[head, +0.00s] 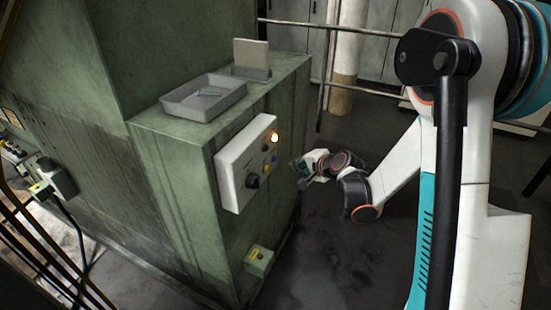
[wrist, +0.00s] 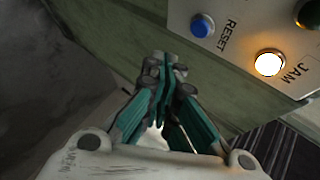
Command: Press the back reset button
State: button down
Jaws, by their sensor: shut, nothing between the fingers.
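The blue button (wrist: 202,26) labelled RESET shows at the top of the wrist view, on a pale control panel. A glowing lamp (wrist: 269,63) labelled JAM sits to its right. In the head view the panel (head: 236,166) is a white box on the side of the green machine, with the lit lamp (head: 274,137) near its top right. My gripper (head: 297,166) is right of the panel, apart from it. In the wrist view my gripper's (wrist: 166,72) teal and grey fingers are together and empty, pointing below and left of the blue button. Neither finger touches the button.
A grey tray (head: 189,111) lies on the machine's top ledge, with a small upright plate (head: 251,55) behind it. A rail (head: 325,28) runs behind. The floor (head: 345,245) below my arm is clear.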

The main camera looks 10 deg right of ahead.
jog(key=shift+w+a, duration=0.55)
jog(key=shift+a, duration=0.2)
jog(key=shift+w+a, duration=0.55)
jog(key=shift+a, duration=0.15)
jog(key=shift+a, duration=0.1)
dwell(0.4)
jog(key=shift+w+a, duration=0.25)
jog(key=shift+a, duration=0.05)
jog(key=shift+w+a+b, duration=0.25)
jog(key=shift+a+b, duration=0.05)
jog(key=shift+b, duration=0.05)
dwell(1.0)
jog(key=shift+s+d, duration=0.5)
jog(key=shift+d, duration=0.15)
jog(key=shift+s+d+b, duration=0.3)
jog(key=shift+s+d, duration=0.45)
jog(key=shift+d, duration=0.3)
jog(key=shift+s+d+b, duration=0.3)
jog(key=shift+s+d, duration=0.45)
jog(key=shift+d, duration=0.25)
